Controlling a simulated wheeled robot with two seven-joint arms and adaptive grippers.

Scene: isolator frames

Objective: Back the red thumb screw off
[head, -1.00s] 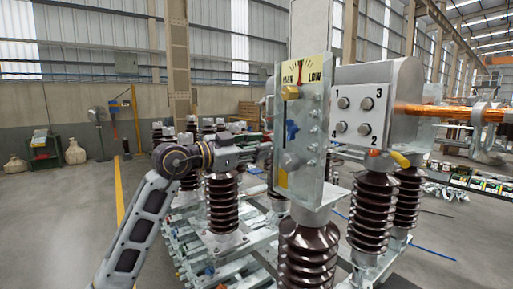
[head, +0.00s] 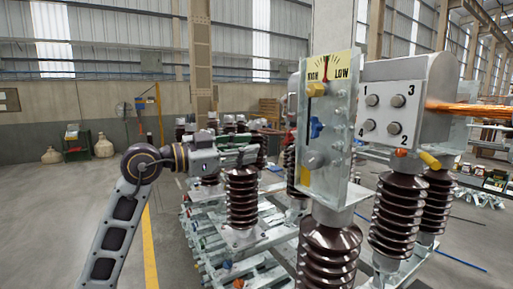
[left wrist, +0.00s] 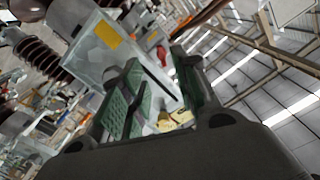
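A small red part (left wrist: 161,54), possibly the red thumb screw, shows in the left wrist view between my finger pads, beyond a pale metal plate (left wrist: 95,62). Its shape is too small and blurred to be sure. I cannot make it out in the head view, where the slotted metal bracket (head: 341,155) carries a yellow block, a blue knob (head: 317,127) and a grey knob (head: 313,160). My left gripper (head: 254,154) is left of this bracket and apart from it. In the left wrist view its green-padded fingers (left wrist: 160,82) are spread and hold nothing. My right gripper is out of view.
A grey box with several numbered bolts (head: 406,100) stands right of the bracket. A yellow lever (head: 429,160) is under it. Brown ribbed insulators (head: 331,258) stand below and around. Open floor (head: 45,220) lies at the left.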

